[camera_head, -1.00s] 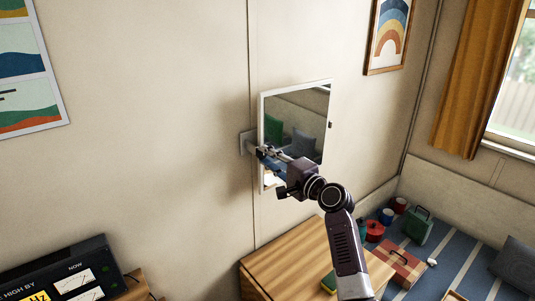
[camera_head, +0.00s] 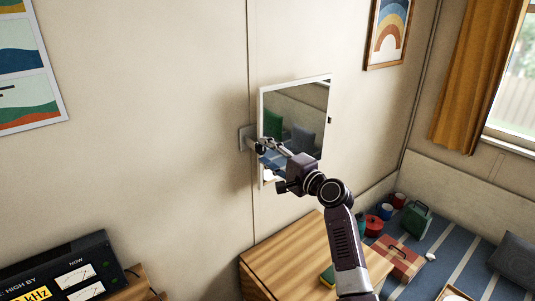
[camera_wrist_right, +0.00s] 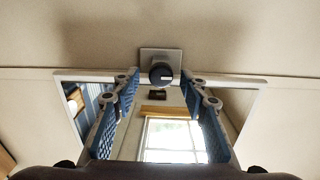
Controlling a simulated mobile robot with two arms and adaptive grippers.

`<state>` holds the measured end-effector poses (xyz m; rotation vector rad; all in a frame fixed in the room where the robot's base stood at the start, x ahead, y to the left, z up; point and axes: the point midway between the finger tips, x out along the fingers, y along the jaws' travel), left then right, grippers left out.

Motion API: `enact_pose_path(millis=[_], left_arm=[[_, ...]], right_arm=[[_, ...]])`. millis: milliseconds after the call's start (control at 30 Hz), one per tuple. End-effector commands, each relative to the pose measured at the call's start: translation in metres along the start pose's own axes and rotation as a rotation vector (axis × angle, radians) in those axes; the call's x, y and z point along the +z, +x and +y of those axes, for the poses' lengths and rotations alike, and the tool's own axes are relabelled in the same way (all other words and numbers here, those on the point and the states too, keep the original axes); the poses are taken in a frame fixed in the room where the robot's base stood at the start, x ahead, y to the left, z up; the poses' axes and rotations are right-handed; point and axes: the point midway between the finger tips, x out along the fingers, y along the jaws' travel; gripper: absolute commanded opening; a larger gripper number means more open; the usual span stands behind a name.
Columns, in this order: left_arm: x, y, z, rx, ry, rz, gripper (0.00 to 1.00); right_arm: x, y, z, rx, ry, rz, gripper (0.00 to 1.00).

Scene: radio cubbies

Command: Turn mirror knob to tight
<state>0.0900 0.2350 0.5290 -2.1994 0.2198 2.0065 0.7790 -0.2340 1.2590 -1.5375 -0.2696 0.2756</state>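A white-framed mirror (camera_head: 307,110) is mounted on the wall and tilted out from it. Its wall plate (camera_head: 245,138) shows at its left edge. In the right wrist view, a dark round knob (camera_wrist_right: 161,74) with a light mark sits on the grey square plate (camera_wrist_right: 161,55) at the mirror's (camera_wrist_right: 72,77) edge. My right gripper (camera_head: 266,146) is in front of the mirror's left edge. In the wrist view its blue-padded fingers (camera_wrist_right: 160,82) are apart, with the knob between the tips; no contact is clear. My left gripper is not in view.
A wooden cabinet top (camera_head: 290,255) stands below the mirror. A black radio panel (camera_head: 65,275) is at lower left.

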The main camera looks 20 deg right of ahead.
Motion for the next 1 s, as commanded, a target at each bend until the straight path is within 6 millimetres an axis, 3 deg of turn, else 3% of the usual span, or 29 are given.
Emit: enact_pose_path(millis=[267,700,1000], left_arm=[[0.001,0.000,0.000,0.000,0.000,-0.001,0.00],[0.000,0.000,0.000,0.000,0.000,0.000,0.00],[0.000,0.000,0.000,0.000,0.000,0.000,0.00]], right_arm=[[-0.001,-0.020,0.001,0.000,-0.003,0.001,0.40],[-0.001,-0.103,0.002,0.002,-0.002,0.002,0.40],[-0.001,-0.120,0.001,0.001,0.001,0.000,0.40]])
